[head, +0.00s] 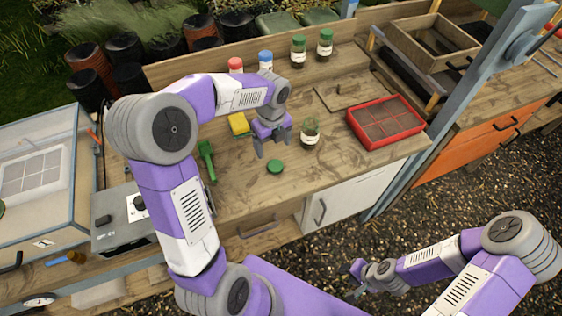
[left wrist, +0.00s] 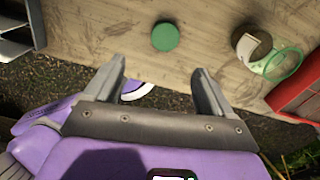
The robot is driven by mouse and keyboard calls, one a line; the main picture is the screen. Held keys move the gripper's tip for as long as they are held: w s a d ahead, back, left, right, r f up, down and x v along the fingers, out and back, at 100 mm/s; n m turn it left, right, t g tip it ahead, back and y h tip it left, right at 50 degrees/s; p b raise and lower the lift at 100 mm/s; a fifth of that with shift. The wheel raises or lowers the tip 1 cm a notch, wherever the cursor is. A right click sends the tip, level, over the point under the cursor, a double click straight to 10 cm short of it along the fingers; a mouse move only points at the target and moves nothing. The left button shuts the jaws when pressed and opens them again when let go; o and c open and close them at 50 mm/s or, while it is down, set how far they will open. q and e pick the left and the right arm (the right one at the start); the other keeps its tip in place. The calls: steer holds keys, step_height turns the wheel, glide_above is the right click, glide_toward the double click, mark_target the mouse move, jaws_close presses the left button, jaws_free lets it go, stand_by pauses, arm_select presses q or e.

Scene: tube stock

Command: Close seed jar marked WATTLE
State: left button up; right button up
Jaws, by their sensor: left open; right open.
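An open glass jar (head: 310,132) with a white label stands on the wooden bench; its marking is too small to read. It also shows from above in the left wrist view (left wrist: 250,45). A green lid (head: 275,167) lies flat on the bench in front and to the left of the jar, and shows in the left wrist view (left wrist: 165,37). My left gripper (head: 273,150) is open and empty above the bench, behind the lid and left of the jar. My right gripper (head: 352,278) is low in front of the bench, away from the jar, and open.
Lidded jars with red (head: 235,65), blue (head: 265,60) and green (head: 298,50) caps stand at the back. A red tray (head: 385,122) is right of the open jar. A green tool (head: 207,160) and a yellow item (head: 239,124) lie left.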

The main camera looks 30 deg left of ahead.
mark_target(275, 165)
arm_select(q)
steer(key=f+b, duration=0.1)
steer(key=f, duration=0.1)
steer(key=w+f+b, duration=0.1)
steer(key=f, duration=0.1)
steer(key=shift+w+b, duration=0.15)
steer(key=shift+b, duration=0.2)
steer(key=shift+r, duration=0.1)
steer(key=shift+f+b, duration=0.35)
steer(key=shift+f, duration=0.9)
step_height(275, 165, down, 5)
steer(key=shift+f+b, duration=0.15)
steer(key=shift+b, duration=0.9)
steer(key=shift+c, duration=0.2)
